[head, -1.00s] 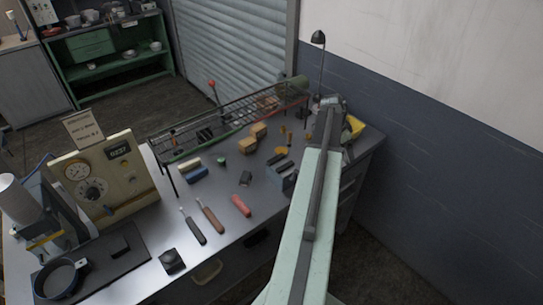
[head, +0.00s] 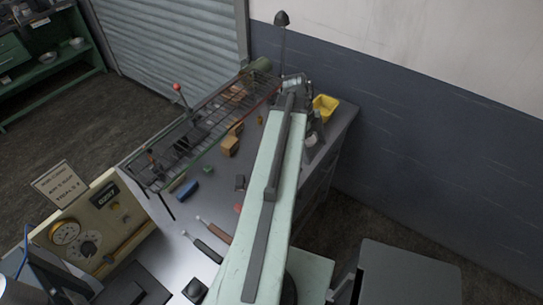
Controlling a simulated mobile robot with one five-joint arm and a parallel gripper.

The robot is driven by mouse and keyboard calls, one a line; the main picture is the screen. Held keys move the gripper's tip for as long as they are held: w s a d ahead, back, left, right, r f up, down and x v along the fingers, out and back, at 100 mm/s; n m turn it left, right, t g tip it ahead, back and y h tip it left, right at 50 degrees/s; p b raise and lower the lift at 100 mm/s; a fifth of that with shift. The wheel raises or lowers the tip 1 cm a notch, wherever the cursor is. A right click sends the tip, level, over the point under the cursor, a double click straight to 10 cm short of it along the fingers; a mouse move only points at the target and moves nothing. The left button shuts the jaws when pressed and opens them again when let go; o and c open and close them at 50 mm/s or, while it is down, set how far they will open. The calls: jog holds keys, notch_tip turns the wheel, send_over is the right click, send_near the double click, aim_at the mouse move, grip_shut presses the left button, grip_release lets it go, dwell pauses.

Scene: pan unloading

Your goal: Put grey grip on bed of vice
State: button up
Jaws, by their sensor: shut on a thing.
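My arm crosses the bench from the bottom of the head view to its far right part. My gripper (head: 294,82) is at the arm's far end, and its jaws and whatever is between them are hidden or too small to make out. I cannot pick out a grey grip. I cannot make out the vice; the arm covers much of the bench's right side. A small grey shape (head: 313,135) shows just right of the arm, and I cannot tell what it is.
A wire rack (head: 185,140) runs along the bench's back edge. A yellow bin (head: 325,107) stands at the far right corner. Brown blocks (head: 231,140), a blue block (head: 186,191) and a dark-handled tool (head: 208,251) lie left of the arm. A gauge panel (head: 98,225) stands at left.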

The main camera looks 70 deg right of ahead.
jog(key=w+a, duration=0.1)
jog(key=w, duration=0.3)
jog(key=w+a, duration=0.1)
jog(key=w, duration=0.3)
jog(key=w+a+f+b, duration=0.1)
jog(key=w, duration=0.3)
jog(key=shift+w+a+f, duration=0.1)
jog(key=shift+w+a, duration=0.05)
jog(key=shift+w, duration=0.1)
jog(key=f+b, duration=0.2)
jog(key=w+f+b, duration=0.1)
jog(key=shift+a+f+b, duration=0.2)
jog(key=shift+f+b, duration=0.15)
jog(key=shift+f, duration=0.2)
jog(key=shift+r, duration=0.25)
jog(key=shift+f, duration=0.25)
jog(key=o, duration=1.3)
jog(key=shift+r, duration=0.1)
